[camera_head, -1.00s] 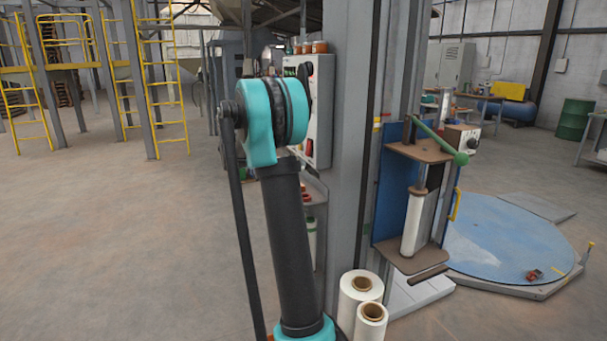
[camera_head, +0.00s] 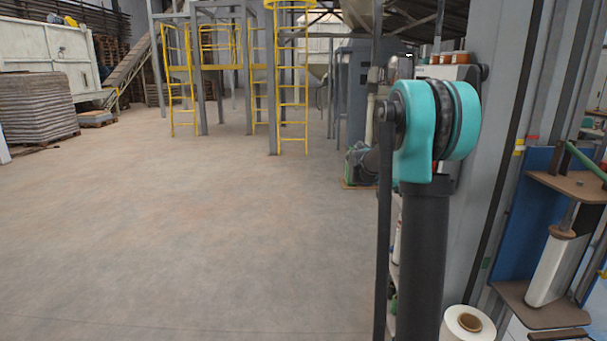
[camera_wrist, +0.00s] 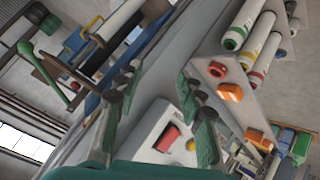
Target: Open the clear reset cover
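My gripper (camera_wrist: 160,80) is open in the wrist view, with its two dark green fingers apart and nothing held between them. A pale box (camera_wrist: 150,128) with a red switch (camera_wrist: 168,138) shows low between the fingers, partly hidden by my gripper. I cannot make out a clear cover on it. In the head view my teal and black arm hides most of the pale control box (camera_head: 447,73) on the grey column, so no cover shows there.
The grey column (camera_head: 500,120) stands close on the right, with a blue film-wrapper frame (camera_head: 523,215) beyond it. A white film roll (camera_head: 468,322) stands low near my arm. Rolls with coloured bands (camera_wrist: 240,25) lie at upper right in the wrist view. The floor (camera_head: 200,230) at left is clear.

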